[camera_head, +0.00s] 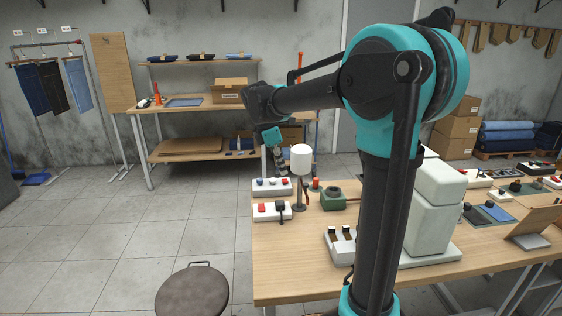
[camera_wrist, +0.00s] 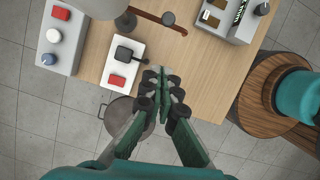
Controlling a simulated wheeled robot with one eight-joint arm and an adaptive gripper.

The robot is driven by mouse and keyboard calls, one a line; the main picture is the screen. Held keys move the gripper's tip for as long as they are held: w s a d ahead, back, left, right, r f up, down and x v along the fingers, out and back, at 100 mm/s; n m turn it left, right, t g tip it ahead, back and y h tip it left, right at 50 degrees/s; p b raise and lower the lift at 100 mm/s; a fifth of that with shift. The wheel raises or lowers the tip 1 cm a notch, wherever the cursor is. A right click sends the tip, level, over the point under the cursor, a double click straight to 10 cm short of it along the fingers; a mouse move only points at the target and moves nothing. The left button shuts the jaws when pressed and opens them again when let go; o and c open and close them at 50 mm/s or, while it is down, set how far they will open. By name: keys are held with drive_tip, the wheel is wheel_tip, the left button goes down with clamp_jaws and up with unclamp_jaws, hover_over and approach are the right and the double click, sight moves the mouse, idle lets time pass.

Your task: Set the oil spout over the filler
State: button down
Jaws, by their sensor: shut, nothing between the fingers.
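My gripper (camera_wrist: 162,85) is shut and empty. In the wrist view its fingertips lie close together above the bench, just right of a white block (camera_wrist: 122,52) with a red button and a dark knob. In the head view my gripper (camera_head: 281,166) hangs just left of a white-topped stand (camera_head: 300,158), partly hard to make out. I cannot surely pick out the oil spout or the filler. A brown rod (camera_wrist: 150,17) with a dark round knob lies at the top of the wrist view.
The wooden bench (camera_head: 280,255) has a bare front left. A white block with several buttons (camera_head: 267,187), a green part (camera_head: 333,199) and a pale cabinet (camera_head: 437,197) stand on it. A round stool (camera_head: 192,292) is on the floor in front.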

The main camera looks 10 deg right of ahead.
drive_tip(key=d+f, duration=0.5)
drive_tip(key=shift+w+d+f, duration=0.2)
drive_tip(key=shift+w, duration=0.25)
drive_tip(key=shift+d, duration=0.1)
drive_tip(key=shift+s+d+n, duration=0.1)
drive_tip(key=shift+d+n, duration=0.15)
drive_tip(key=shift+n, duration=0.15)
